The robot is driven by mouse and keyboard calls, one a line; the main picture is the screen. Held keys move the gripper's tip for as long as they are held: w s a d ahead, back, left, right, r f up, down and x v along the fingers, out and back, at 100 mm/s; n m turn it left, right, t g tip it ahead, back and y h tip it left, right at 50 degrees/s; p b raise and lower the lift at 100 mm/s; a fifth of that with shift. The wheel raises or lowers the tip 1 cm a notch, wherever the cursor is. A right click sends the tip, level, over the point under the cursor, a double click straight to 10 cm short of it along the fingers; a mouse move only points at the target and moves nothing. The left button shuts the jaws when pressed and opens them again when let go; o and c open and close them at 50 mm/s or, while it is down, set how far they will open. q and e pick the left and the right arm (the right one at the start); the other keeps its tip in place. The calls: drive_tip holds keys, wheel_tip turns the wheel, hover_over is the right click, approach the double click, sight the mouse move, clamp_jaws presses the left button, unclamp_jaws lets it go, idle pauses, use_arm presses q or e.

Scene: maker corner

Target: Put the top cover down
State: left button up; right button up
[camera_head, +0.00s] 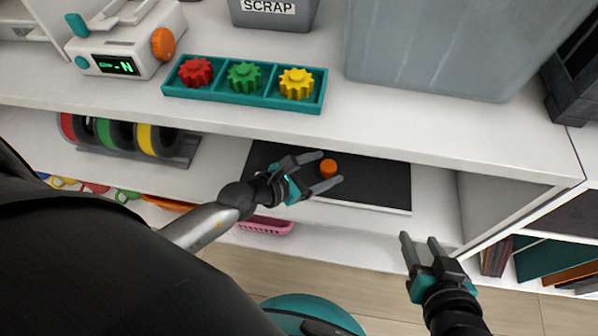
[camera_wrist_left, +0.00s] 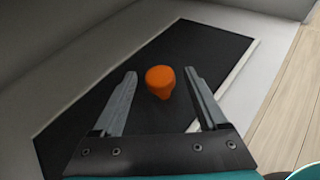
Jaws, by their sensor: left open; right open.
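A flat black panel (camera_head: 377,184) with a pale front edge lies in the lower shelf bay; it may be the top cover, but I cannot tell for sure. An orange knob (camera_head: 328,168) stands on it. My left gripper (camera_head: 325,169) is open, with one finger on each side of the knob and a gap to it. The left wrist view shows the orange knob (camera_wrist_left: 160,80) between the open fingertips, above the black panel (camera_wrist_left: 206,50). My right gripper (camera_head: 419,238) is open and empty, in front of the shelf to the right of the panel.
The upper shelf (camera_head: 400,115) overhangs the bay. It holds a teal tray (camera_head: 245,99) with red, green and yellow gears, a white device (camera_head: 130,40), a scrap bin (camera_head: 275,15) and a large grey bin (camera_head: 450,45). Coloured spools (camera_head: 115,135) and a pink basket (camera_head: 265,226) are lower left.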

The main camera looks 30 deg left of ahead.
use_arm(q)
drive_tip(key=shift+p+v, duration=0.85)
drive_tip(key=shift+v, duration=2.6)
use_arm(e)
drive_tip(key=shift+s+d+g+h, duration=0.45)
drive_tip(key=shift+s+d+g, duration=0.35)
drive_tip(key=shift+d, duration=0.2)
drive_tip(key=shift+s+d+g+h, duration=0.45)
drive_tip(key=shift+s+d+g, duration=0.2)
drive_tip(key=shift+d+g, duration=0.3)
use_arm(q)
drive_tip(key=shift+r, duration=0.1)
